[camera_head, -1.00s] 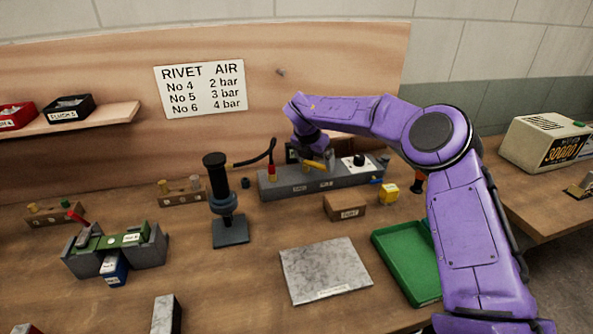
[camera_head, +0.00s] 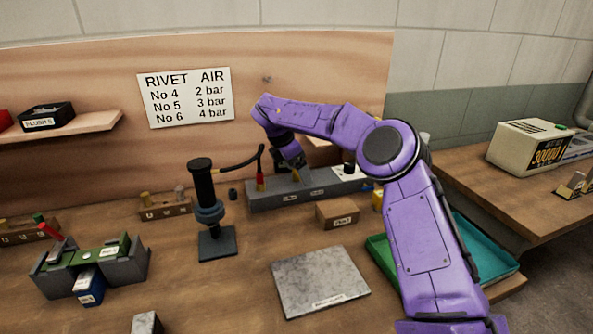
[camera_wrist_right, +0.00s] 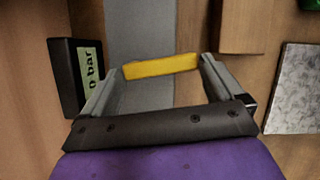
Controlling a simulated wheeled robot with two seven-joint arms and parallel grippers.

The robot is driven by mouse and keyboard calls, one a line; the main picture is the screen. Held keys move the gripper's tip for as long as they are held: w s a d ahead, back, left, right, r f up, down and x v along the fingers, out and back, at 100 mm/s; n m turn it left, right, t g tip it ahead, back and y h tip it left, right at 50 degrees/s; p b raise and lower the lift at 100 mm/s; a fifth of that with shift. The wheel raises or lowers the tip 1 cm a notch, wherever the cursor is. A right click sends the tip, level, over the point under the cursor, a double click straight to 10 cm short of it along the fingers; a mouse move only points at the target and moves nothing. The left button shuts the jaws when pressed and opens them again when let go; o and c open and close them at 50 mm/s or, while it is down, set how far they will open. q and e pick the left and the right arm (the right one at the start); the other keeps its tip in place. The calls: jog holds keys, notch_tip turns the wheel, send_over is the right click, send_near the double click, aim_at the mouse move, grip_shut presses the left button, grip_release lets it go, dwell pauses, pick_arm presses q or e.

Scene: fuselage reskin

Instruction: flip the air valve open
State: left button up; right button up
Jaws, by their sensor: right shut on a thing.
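The air valve's yellow lever (camera_wrist_right: 160,67) spans between the two grey fingers of my right gripper (camera_wrist_right: 163,80) in the right wrist view. The gripper is shut on it, with a finger at each end of the lever. In the head view my right gripper (camera_head: 295,168) reaches down onto the long grey air manifold (camera_head: 330,187), right of a red fitting with a dark hose. Only a small yellow part of the lever shows there, largely hidden by the gripper. My left gripper is not in view.
A dark gauge box (camera_wrist_right: 68,78) reading "0 bar" stands close beside the left finger. A black hand tool (camera_head: 207,205) stands to the left. A grey slab (camera_head: 318,282) lies in front.

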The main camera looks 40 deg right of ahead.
dwell(0.4)
jog(key=o, duration=1.1)
jog(key=shift+d+f, duration=0.1)
jog(key=shift+d, duration=0.05)
jog(key=v, duration=1)
jog(key=shift+r+p, duration=0.25)
jog(key=shift+p, duration=0.05)
